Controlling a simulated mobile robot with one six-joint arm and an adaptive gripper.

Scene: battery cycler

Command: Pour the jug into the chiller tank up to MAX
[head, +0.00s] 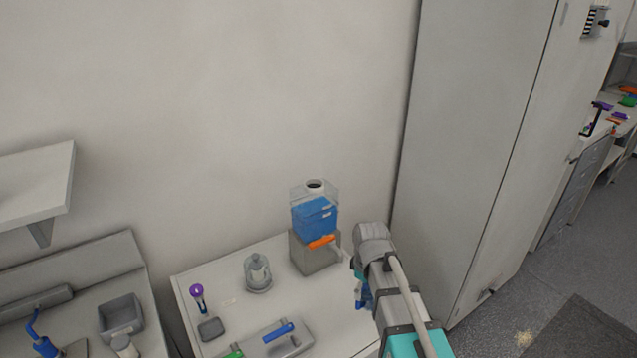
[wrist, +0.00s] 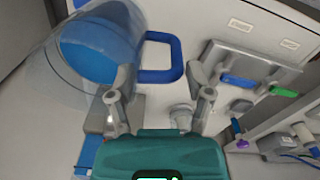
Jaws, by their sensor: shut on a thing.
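In the head view, the chiller tank (head: 315,207) is a clear vessel with blue liquid and a dark round opening on top. It sits on a grey block (head: 316,258) with an orange handle at its front. My gripper (head: 360,285) is right of and in front of the block. In the wrist view, the clear jug (wrist: 105,48) with blue liquid and a blue loop handle (wrist: 178,60) is large at upper left. My gripper (wrist: 160,100) is shut on the jug; the exact contact is hard to see. In the head view my arm hides most of the jug.
A glass vessel (head: 257,274), a purple-topped tool (head: 197,291) and a fixture with blue and green handles (head: 285,345) stand left on the white table. A tall grey cabinet (head: 470,140) rises at the right. The wall is close behind the tank.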

